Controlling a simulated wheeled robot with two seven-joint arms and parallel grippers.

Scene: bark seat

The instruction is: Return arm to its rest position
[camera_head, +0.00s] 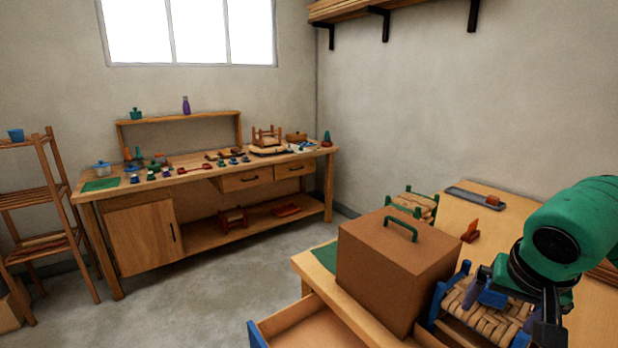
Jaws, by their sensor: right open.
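My right arm is green and black and comes in at the right edge of the head view. Its gripper (520,310) points down over a small woven seat with a blue frame (468,302). The jaws are open, with dark fingers close above or beside the seat; I cannot tell whether they touch it. The seat is partly hidden by the gripper. My left arm and gripper are not in view.
A brown box with a green handle (393,262) stands on the near wooden table (575,212), left of the gripper. An open drawer (310,330) juts out below it. A long workbench (150,190) with small items stands at the back. The floor (225,285) between is clear.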

